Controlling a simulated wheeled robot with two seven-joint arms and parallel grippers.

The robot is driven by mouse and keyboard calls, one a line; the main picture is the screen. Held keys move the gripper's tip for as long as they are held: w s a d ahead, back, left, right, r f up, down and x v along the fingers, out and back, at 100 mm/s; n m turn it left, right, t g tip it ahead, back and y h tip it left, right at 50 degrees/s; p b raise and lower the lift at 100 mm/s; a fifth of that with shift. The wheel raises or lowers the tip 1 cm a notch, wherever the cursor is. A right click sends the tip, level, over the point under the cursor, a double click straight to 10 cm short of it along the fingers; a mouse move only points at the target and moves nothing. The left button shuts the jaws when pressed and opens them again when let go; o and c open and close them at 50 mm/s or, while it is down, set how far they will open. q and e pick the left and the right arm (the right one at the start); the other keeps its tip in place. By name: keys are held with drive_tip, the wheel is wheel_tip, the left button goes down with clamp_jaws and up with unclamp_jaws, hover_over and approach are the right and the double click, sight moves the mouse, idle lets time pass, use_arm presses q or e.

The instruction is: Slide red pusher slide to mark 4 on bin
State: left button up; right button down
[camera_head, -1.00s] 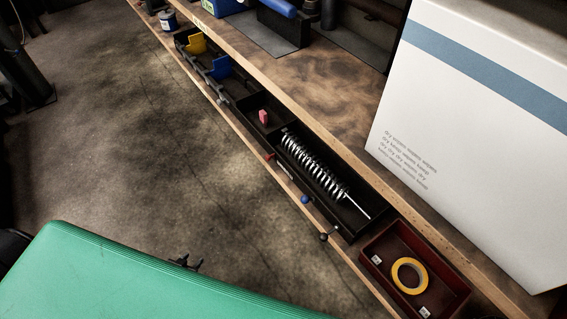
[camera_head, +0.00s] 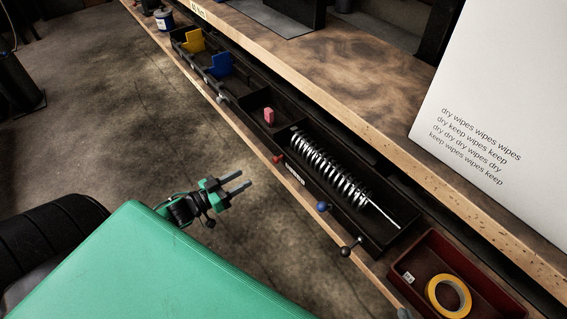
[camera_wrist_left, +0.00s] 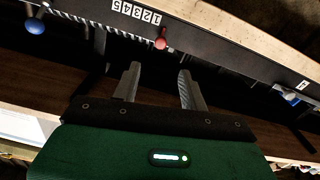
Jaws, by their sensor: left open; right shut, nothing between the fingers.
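The red pusher slide's knob (camera_head: 277,159) sticks out from the front of the long black bin (camera_head: 375,238), beside a white number strip (camera_head: 295,175). In the left wrist view the red knob (camera_wrist_left: 160,44) stands by the mark 1 end of the number strip (camera_wrist_left: 136,12), which appears upside down. My left gripper (camera_head: 246,179) is open and empty, out in front of the bin and apart from the knob. In the left wrist view the knob lies just beyond the gap between its fingertips (camera_wrist_left: 159,70). My right gripper is not in view.
A blue knob (camera_head: 323,207) and a black knob (camera_head: 346,251) project further along the front. A metal coil (camera_head: 330,170) lies in the bin; a pink block (camera_head: 269,115) sits in the compartment behind. A red tray (camera_head: 430,250) holds yellow tape. Open floor lies left.

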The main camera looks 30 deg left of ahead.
sight(274, 161)
use_arm(q)
drive_tip(key=b+x, duration=0.1)
drive_tip(key=x, duration=0.9)
drive_tip(key=shift+w+f+b, duration=0.1)
drive_tip(key=shift+w+b, duration=0.2)
drive_tip(key=shift+w, duration=0.1)
drive_tip(key=shift+x, duration=0.8)
use_arm(e)
drive_tip(key=shift+w+a+r+t+y, duration=0.2)
drive_tip(key=shift+a+t+y, duration=0.35)
drive_tip(key=shift+a, duration=0.3)
drive_tip(key=shift+w+a+r+t+y, duration=0.15)
drive_tip(key=shift+a+t+y, duration=0.2)
drive_tip(key=shift+a+t, duration=0.4)
drive_tip(key=shift+a+f, duration=0.1)
use_arm(q)
clamp_jaws()
